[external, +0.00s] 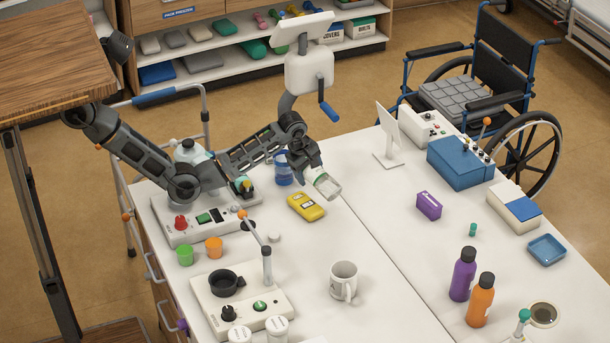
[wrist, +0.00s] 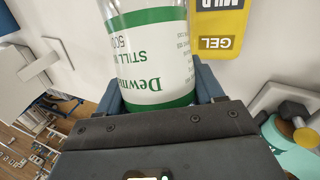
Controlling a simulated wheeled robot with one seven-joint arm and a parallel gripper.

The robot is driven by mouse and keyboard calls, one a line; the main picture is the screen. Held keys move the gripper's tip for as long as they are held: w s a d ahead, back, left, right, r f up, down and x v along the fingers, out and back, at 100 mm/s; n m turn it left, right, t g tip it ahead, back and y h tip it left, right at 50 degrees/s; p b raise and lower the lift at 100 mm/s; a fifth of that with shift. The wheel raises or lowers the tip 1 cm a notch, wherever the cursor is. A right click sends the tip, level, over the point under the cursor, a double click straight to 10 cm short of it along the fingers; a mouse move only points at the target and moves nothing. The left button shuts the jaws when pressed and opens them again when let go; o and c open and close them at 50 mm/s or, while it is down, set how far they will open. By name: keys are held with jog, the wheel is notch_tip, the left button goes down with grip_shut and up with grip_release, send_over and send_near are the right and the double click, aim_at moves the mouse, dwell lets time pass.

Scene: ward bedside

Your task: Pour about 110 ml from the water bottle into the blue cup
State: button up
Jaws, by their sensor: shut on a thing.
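The water bottle (external: 327,185), clear with a white and green label, is held in my gripper (external: 312,170). In the external view it is tilted, its clear end pointing down to the right above the table. Its label fills the middle of the wrist view (wrist: 155,60), between the fingers. My gripper is shut on it. The blue cup (external: 283,172) stands on the table just left of my gripper, partly hidden by my arm. I cannot make out the water level, the bottle's mouth or any stream. The cup's inside is hidden.
A yellow gel pack (external: 306,207) lies just below the bottle; it also shows in the wrist view (wrist: 222,25). A white mug (external: 343,281), a purple box (external: 428,206) and a white tablet stand (external: 389,140) are nearby. The table right of the gel pack is clear.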

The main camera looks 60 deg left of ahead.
dwell(0.9)
jog(key=shift+d+f+b, duration=0.1)
jog(key=shift+f+b, duration=0.05)
jog(key=shift+b, duration=0.15)
jog(key=shift+a+r+y+p, duration=0.2)
jog(key=shift+r+y+p, duration=0.6)
jog(key=shift+p, duration=0.25)
jog(key=shift+s+a+r+m+g+y+p, duration=0.1)
jog(key=shift+a+r+m+g+y+p, duration=0.15)
jog(key=shift+r+y+p, duration=0.35)
jog(key=shift+s+a+r+m+g+y+p, duration=0.15)
jog(key=shift+a+r+g+y+p, duration=0.15)
jog(key=shift+r+y+p, duration=0.3)
jog(key=shift+a+y+b, duration=0.3)
jog(key=shift+y, duration=0.1)
jog(key=shift+s+a+r+g+y, duration=0.15)
jog(key=shift+a+r+g+y, duration=0.25)
jog(key=shift+r+y, duration=0.4)
jog(key=y+b, duration=0.2)
jog(key=m+g+y+b, duration=0.1)
jog(key=y+b, duration=0.1)
jog(key=r+y+b, duration=0.1)
jog(key=b, duration=0.1)
jog(key=shift+d+m+y+b, duration=0.25)
jog(key=shift+m+y+b, duration=0.05)
jog(key=shift+y, duration=0.1)
jog(key=shift+r+g+y, duration=0.25)
jog(key=shift+y, duration=0.45)
